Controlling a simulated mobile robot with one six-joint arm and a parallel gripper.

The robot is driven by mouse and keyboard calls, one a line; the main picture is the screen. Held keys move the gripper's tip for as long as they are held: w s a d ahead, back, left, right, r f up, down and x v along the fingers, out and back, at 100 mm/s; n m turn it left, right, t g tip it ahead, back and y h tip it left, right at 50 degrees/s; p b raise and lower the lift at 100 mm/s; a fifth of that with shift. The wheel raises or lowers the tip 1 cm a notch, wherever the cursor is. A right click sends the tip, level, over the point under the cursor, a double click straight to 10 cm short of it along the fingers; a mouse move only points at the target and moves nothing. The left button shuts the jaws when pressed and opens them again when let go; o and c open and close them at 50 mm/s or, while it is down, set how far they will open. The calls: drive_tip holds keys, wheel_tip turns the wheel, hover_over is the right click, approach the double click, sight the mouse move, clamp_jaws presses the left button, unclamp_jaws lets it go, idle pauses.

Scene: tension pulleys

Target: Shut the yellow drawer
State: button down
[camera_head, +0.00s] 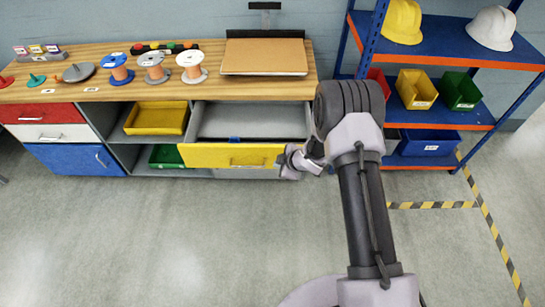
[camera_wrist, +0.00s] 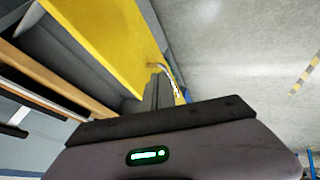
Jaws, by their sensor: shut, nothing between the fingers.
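The yellow drawer (camera_head: 225,155) is pulled out from the workbench. Its grey inside shows, with a small blue thing near the front. Its metal handle (camera_head: 247,163) is on the yellow front. My gripper (camera_head: 284,160) is shut and empty at the right end of the yellow front; whether it touches cannot be told. In the wrist view, the yellow front (camera_wrist: 110,40) runs across the upper left, and the handle (camera_wrist: 164,68) shows close above the dark gripper body, which hides part of the drawer.
The wooden worktop (camera_head: 110,88) carries spools and a brown board (camera_head: 265,56). A yellow bin (camera_head: 157,117) and a green bin (camera_head: 165,156) sit in cubbies left of the drawer. A blue-orange shelf rack (camera_head: 468,52) stands right. The floor in front is clear.

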sight(268, 157)
drive_tip(key=w+f, duration=0.1)
drive_tip(key=w, duration=0.1)
drive_tip(key=w+a+f+b, duration=0.1)
drive_tip(key=w+f, duration=0.1)
drive_tip(key=w+a+f+b, duration=0.1)
drive_tip(key=w+f, duration=0.1)
drive_tip(key=shift+w, duration=0.5)
drive_tip(key=shift+w+r, duration=0.1)
drive_tip(key=shift+w, duration=0.05)
